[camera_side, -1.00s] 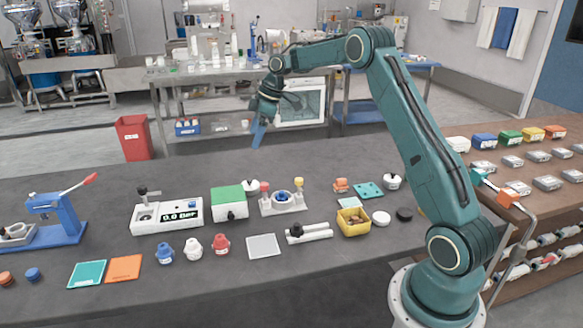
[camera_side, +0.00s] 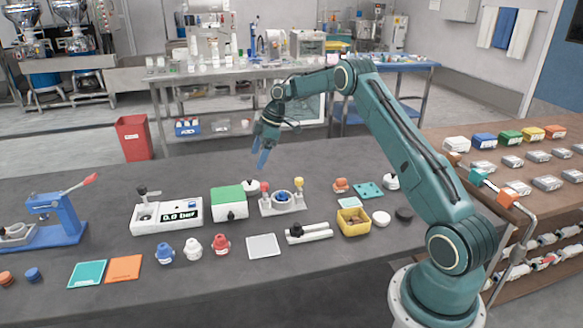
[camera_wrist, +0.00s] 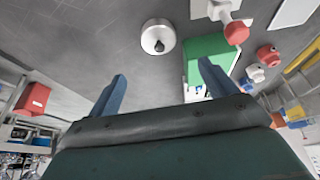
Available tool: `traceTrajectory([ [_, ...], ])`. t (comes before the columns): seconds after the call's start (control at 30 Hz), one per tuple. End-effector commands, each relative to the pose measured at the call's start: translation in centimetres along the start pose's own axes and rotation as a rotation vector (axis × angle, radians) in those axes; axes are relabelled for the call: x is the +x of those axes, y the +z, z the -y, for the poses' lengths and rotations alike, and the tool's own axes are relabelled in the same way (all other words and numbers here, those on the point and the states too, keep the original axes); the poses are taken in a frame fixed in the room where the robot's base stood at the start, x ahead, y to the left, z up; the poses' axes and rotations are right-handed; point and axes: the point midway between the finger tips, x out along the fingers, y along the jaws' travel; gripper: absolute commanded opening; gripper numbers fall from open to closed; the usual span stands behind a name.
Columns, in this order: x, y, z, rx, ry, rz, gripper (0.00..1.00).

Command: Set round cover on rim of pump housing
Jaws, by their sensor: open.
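A round white cover with a dark knob (camera_side: 250,185) lies on the dark table behind the green-topped box. It also shows in the wrist view (camera_wrist: 157,37), ahead of my fingers. What looks like the pump housing (camera_side: 283,202) is a white base with a blue ring in its middle and a red and a yellow knob at its ends. It stands just right of the cover; part of it shows at the top of the wrist view (camera_wrist: 213,9). My gripper (camera_side: 260,165) is open and empty, pointing down above the cover, with its two blue fingers apart (camera_wrist: 163,80).
The green-topped white box (camera_side: 229,203) stands close in front of the cover. A white display unit (camera_side: 167,215) is left of it. A similar white knobbed piece (camera_side: 391,181) and a yellow bin (camera_side: 353,222) are to the right. The table behind the cover is clear.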

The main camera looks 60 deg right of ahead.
Motion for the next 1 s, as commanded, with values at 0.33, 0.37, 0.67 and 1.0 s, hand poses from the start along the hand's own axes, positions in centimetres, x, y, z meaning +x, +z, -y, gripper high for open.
traceTrajectory([
  [0.33,4.6,0.0,0.0,-0.001,-0.001,0.0,0.84],
  [0.37,4.8,0.0,0.0,-0.001,-0.001,0.0,0.84],
  [0.67,5.3,0.0,0.0,0.0,0.001,0.0,0.84],
  [1.0,8.2,0.2,0.1,-0.001,-0.002,0.0,0.84],
])
